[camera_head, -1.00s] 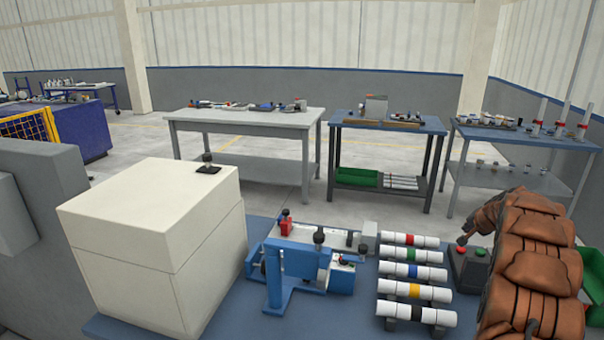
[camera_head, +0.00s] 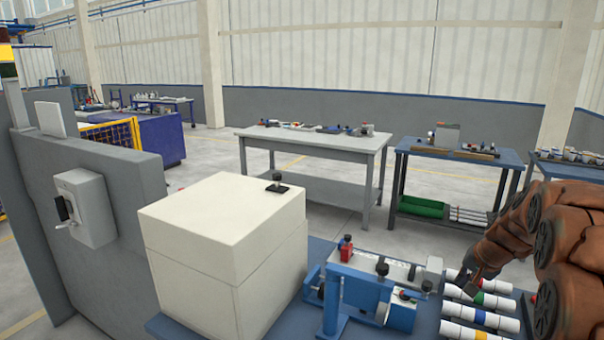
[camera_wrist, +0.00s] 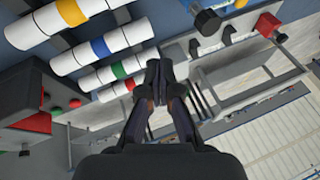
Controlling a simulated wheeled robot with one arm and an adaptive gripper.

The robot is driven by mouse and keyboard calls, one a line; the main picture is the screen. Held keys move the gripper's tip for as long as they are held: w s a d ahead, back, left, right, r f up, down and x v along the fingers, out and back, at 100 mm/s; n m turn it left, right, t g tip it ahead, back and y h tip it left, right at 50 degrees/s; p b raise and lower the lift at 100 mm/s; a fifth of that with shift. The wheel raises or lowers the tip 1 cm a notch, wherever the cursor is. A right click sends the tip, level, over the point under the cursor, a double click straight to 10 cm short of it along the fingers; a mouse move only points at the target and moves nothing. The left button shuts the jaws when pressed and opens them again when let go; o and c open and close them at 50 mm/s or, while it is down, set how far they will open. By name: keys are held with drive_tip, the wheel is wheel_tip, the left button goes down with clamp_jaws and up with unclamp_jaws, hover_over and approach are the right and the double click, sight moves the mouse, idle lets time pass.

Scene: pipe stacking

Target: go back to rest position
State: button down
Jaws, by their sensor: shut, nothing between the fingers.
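My gripper (camera_wrist: 158,80) is shut and empty; the wrist view shows its dark fingertips together. In the head view my gripper's dark end (camera_head: 480,283) appears in front of the row of white pipes with coloured bands. The red-banded pipe (camera_head: 456,276) is partly hidden by it. The green-banded pipe (camera_head: 500,302), the blue-banded pipe (camera_head: 505,323) and the yellow-banded pipe (camera_head: 455,330) lie parallel nearer to me. The wrist view also shows the blue-banded pipe (camera_wrist: 80,60) beside my fingers. I cannot tell how high the gripper is above the pipes.
A blue fixture (camera_head: 335,300) stands left of the pipes on the blue table. A large cream box (camera_head: 220,240) is further left. A grey wall panel (camera_head: 110,180) with a small box is at far left. Other workbenches (camera_head: 315,140) stand behind, with open floor between.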

drive_tip(key=s+a+r+n+g+y, duration=0.15)
drive_tip(key=s+a+n+g, duration=0.25)
drive_tip(key=s+a, duration=1.35)
drive_tip(key=s+a+f+n+g+h, duration=0.1)
drive_tip(key=s+a+n, duration=0.1)
drive_tip(key=s, duration=0.9)
drive_tip(key=s+a+f+n+g+h, duration=0.1)
drive_tip(key=s+a+n+g, duration=0.1)
drive_tip(key=s, duration=0.9)
drive_tip(key=shift+s+a, duration=0.2)
drive_tip(key=shift+a, duration=0.7)
drive_tip(key=shift+f, duration=0.1)
